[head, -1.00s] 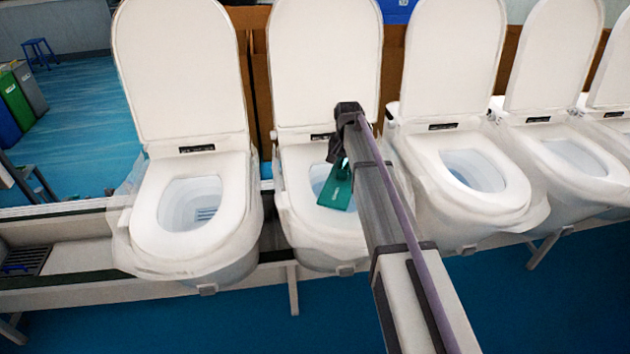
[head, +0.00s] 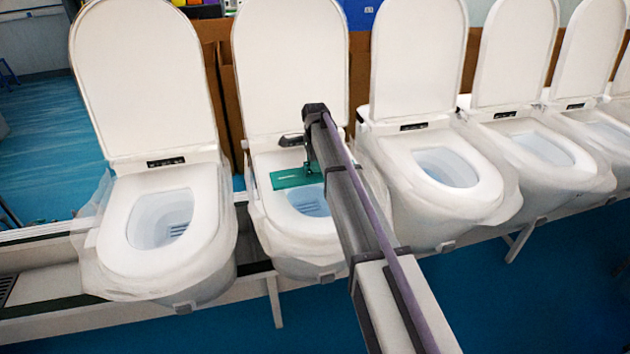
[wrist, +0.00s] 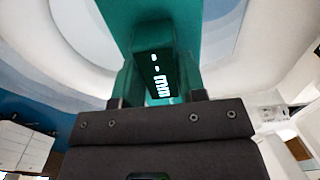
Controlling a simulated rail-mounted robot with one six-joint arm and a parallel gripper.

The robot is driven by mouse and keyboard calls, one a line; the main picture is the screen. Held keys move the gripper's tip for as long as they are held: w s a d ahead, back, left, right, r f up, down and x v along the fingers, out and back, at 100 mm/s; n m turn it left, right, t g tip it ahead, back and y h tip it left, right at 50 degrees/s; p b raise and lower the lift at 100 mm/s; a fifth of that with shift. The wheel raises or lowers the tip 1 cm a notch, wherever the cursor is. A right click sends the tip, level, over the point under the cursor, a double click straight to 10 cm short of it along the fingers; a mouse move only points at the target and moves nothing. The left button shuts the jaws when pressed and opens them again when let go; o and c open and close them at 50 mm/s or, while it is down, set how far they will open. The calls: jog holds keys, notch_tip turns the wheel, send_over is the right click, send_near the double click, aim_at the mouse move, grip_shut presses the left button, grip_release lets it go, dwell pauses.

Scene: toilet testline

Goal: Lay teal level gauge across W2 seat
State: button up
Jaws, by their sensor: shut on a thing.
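The teal level gauge (head: 292,178) shows in the head view over the back part of the second toilet's seat (head: 270,210). It lies crosswise to the bowl there, and part of it is hidden by my arm. My gripper (head: 310,170) is shut on the gauge, mostly hidden behind the arm's end. In the wrist view the gauge (wrist: 154,60) stands between my gripper's fingers (wrist: 157,85), with white markings on its face. The white seat (wrist: 80,45) curves behind it. I cannot tell whether the gauge touches the seat.
Toilets with raised lids stand in a row on a rail, one (head: 160,225) to the left and another (head: 440,175) close on the right, both in loose plastic wrap. The raised lid (head: 290,70) of the second toilet stands behind my gripper. Brown cartons (head: 222,90) stand behind.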

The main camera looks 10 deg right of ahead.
jog(key=shift+f+b, duration=1.9)
grip_shut()
jog(key=o, duration=1.1)
grip_release()
jog(key=shift+r, duration=0.1)
notch_tip(320, 180, up, 13)
jog(key=p, duration=1.2)
jog(key=shift+f+p, duration=0.2)
jog(key=shift+p, duration=0.2)
jog(key=s+n, duration=1.7)
jog(key=s, duration=2.3)
jog(key=f+b, duration=0.8)
jog(key=w+f+b, duration=0.1)
jog(key=f+b, duration=0.3)
